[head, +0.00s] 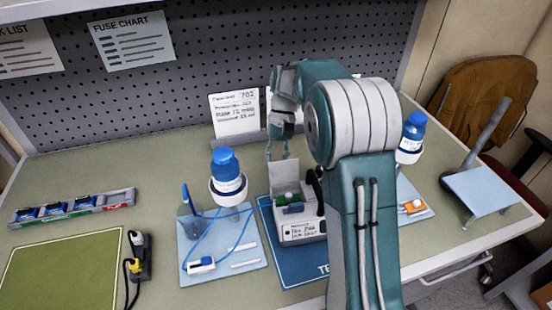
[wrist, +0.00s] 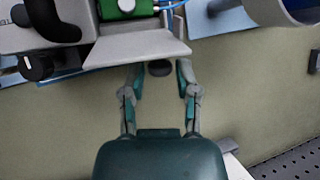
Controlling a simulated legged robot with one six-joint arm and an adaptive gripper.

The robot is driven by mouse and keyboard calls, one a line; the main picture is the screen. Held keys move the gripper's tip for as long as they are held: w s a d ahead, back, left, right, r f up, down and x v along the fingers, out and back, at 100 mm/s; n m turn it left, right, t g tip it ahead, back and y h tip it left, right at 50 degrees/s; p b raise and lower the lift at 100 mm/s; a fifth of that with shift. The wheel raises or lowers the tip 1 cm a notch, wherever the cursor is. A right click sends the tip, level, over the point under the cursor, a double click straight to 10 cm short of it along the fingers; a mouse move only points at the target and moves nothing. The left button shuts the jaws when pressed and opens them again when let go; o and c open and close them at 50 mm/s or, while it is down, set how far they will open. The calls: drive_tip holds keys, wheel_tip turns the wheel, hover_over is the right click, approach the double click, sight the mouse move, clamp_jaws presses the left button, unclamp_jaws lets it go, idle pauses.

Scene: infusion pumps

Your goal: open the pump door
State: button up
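The infusion pump (head: 298,235) is a light grey box with a white label on its front, on the blue mat. Its door (head: 290,177) is a pale panel standing raised at the back of the pump, and a green part (head: 289,199) shows in the uncovered interior. In the wrist view the door (wrist: 140,48) and the green part (wrist: 125,8) are at the top. My gripper (head: 278,150) is above and behind the door. Its fingers (wrist: 160,70) are apart, with tips close to the door's edge; contact cannot be told. A small dark disc shows between them.
Blue-capped bottles in white holders (head: 228,185) (head: 410,140) stand on both sides. A light blue tray (head: 222,275) with blue tubing lies left of the pump. A card stand (head: 235,118) is behind, before the pegboard. A green mat (head: 60,270) lies at far left.

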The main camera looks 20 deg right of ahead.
drive_tip(key=shift+r, duration=0.15)
drive_tip(key=v, duration=1.1)
drive_tip(key=shift+w+r, duration=0.2)
drive_tip(key=shift+r, duration=0.1)
drive_tip(key=s+a+r+t+h, duration=0.1)
drive_tip(key=s+a+r+t, duration=0.15)
drive_tip(key=s, duration=0.55)
drive_tip(key=s+a+r+t+h, duration=0.1)
drive_tip(key=s+r+t, duration=0.25)
drive_tip(key=s, duration=0.45)
drive_tip(key=s+f+n+t+h, duration=0.1)
drive_tip(key=s+f+t, duration=0.4)
drive_tip(key=s, duration=0.8)
drive_tip(key=shift+s+f, duration=0.25)
drive_tip(key=shift+f, duration=0.5)
